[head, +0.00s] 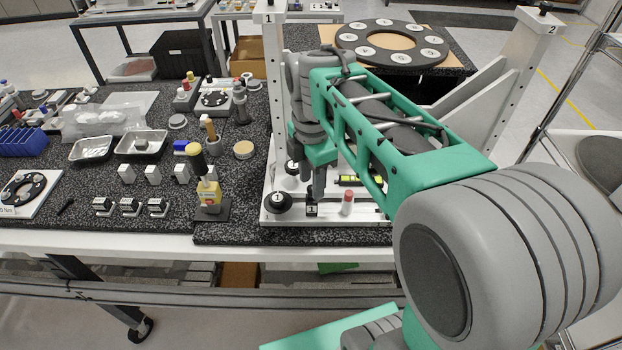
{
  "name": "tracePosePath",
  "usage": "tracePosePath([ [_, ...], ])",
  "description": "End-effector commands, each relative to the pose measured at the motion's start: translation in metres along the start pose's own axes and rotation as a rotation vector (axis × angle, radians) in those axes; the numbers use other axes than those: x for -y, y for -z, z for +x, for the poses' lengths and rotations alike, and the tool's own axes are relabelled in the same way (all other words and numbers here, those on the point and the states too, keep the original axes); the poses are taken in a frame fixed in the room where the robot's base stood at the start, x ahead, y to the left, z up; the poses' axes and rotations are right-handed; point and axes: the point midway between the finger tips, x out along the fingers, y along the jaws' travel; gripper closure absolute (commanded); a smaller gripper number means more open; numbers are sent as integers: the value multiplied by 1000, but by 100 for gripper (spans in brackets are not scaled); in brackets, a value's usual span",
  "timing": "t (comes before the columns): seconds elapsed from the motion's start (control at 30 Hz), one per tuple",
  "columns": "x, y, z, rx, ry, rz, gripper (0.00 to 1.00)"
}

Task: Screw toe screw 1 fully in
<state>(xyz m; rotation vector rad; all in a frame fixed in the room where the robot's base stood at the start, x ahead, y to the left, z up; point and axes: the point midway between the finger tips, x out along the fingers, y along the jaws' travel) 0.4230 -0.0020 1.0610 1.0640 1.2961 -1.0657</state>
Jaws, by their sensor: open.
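A white fixture base (330,216) stands on the speckled black table, with tall white posts marked 1 (270,60) and 2 (530,60). A round black knob (277,202) with a white number 1 sits at its front left. A small black block (311,208) marked 1 stands at the front edge, just right of the knob. I cannot tell which is toe screw 1. My gripper (315,190) points down above the small block, right of the knob. It is open; its fingertips are small and partly hidden, and contact cannot be told.
A red-capped white bottle (347,202) stands close to the right of my gripper. A yellow spirit level (360,181) lies behind it. A black ring (392,42) with pale discs lies behind. My arm hides the fixture's right part.

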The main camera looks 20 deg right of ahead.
Motion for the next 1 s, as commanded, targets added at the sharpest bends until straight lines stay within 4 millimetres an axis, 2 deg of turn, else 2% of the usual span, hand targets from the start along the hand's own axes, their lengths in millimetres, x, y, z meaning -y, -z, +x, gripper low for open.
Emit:
tracePosePath([
  [0.27, 0, 0, 5, 0, -1, 1, 59],
  [0.8, 0, 0, 5, 0, -1, 1, 100],
  [1.0, 0, 0, 5, 0, -1, 1, 100],
])
